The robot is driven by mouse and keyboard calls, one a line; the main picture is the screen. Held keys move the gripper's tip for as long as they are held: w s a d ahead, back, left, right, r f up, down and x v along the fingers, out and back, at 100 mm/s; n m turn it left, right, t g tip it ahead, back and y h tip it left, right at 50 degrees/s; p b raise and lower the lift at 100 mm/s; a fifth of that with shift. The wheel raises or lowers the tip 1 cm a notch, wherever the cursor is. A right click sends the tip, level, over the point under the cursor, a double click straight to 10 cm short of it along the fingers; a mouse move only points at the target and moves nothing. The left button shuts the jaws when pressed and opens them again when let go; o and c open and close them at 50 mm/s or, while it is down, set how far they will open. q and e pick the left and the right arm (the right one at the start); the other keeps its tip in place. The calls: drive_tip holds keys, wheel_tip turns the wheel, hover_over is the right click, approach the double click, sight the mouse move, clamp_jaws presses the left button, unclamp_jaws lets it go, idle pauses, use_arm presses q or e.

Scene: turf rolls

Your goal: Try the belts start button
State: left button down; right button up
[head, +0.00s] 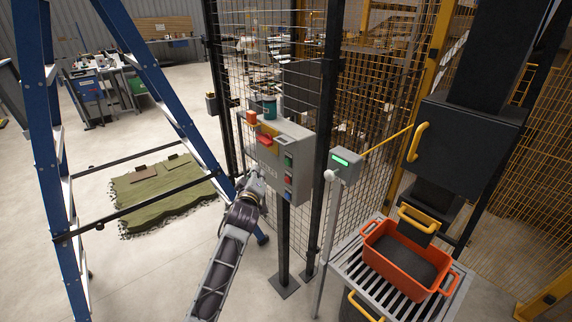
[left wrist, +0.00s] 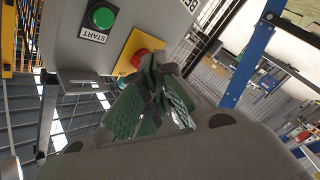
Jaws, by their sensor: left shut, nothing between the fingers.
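A grey control box (head: 297,140) stands on a dark post by the mesh fence. Its right-hand face carries green and red buttons, small in the head view. In the left wrist view, tilted over, a round green button (left wrist: 102,16) sits beside a START label (left wrist: 92,35).
A blue ladder (head: 156,75) stands to the left, with a green turf piece (head: 160,195) on the floor behind. A post with a green-lit box (head: 345,165) stands right of the control box. An orange crate (head: 378,232) sits on a roller belt (head: 352,262) farther right.

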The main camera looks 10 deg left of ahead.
sight(287, 162)
use_arm(q)
drive_tip(key=w+d+b, duration=0.3)
drive_tip(key=w+d, duration=0.2)
drive_tip(key=w, duration=0.1)
drive_tip(key=shift+w, duration=0.2)
use_arm(e)
drive_tip(key=f, duration=0.2)
drive_tip(key=w+d+f, duration=0.1)
drive_tip(key=shift+f, duration=0.3)
drive_tip(key=shift+s+d, duration=0.2)
idle(0.9)
use_arm(q)
drive_tip(key=shift+w+d+b, duration=0.5)
drive_tip(key=shift+w+b, duration=0.2)
drive_tip(key=shift+b, duration=0.05)
use_arm(e)
drive_tip(key=shift+w+f, duration=0.1)
drive_tip(key=shift+f, duration=0.45)
idle(0.9)
use_arm(q)
drive_tip(key=shift+s+a, duration=0.15)
drive_tip(key=shift+s, duration=0.1)
use_arm(e)
drive_tip(key=shift+r, duration=0.2)
use_arm(q)
drive_tip(key=shift+s+a+p, duration=0.35)
drive_tip(key=shift+s+p, duration=0.1)
use_arm(e)
drive_tip(key=shift+r, duration=0.25)
